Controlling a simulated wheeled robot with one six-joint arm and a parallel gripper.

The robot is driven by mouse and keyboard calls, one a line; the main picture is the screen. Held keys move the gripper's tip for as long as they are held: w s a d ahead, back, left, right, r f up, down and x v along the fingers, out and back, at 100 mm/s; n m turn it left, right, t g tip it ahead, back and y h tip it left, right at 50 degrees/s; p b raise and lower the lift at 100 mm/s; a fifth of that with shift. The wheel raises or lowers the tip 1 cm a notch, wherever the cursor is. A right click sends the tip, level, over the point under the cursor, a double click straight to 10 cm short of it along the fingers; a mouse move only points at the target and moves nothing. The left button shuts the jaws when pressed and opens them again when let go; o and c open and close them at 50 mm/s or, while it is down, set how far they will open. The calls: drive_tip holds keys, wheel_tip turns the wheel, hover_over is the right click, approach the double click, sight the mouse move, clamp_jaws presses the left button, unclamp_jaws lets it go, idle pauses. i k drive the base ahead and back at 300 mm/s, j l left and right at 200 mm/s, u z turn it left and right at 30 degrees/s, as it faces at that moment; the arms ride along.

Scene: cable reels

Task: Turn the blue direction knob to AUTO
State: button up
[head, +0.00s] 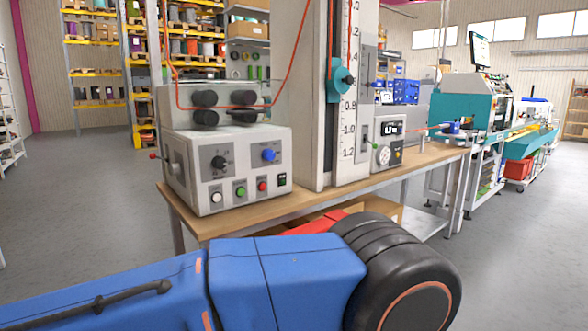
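The blue direction knob (268,155) is on the front panel of a light grey control box (236,187), at the upper right of that face. Its labels are too small to read, so I cannot tell its position. A black knob (219,163) sits to its left. A row of white, green and red buttons and a small dark switch runs below. My blue arm crosses the lower part of the head view, in front of the table. My gripper is not in view.
The box stands on a wooden table (425,160) with a tall scale column (349,90) and a small display unit (388,145). An orange cable runs over the black rollers (205,99). Shelves of reels stand behind. Grey floor is free at left.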

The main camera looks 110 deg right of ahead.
sight(267, 153)
drive_tip(key=z, duration=3.15)
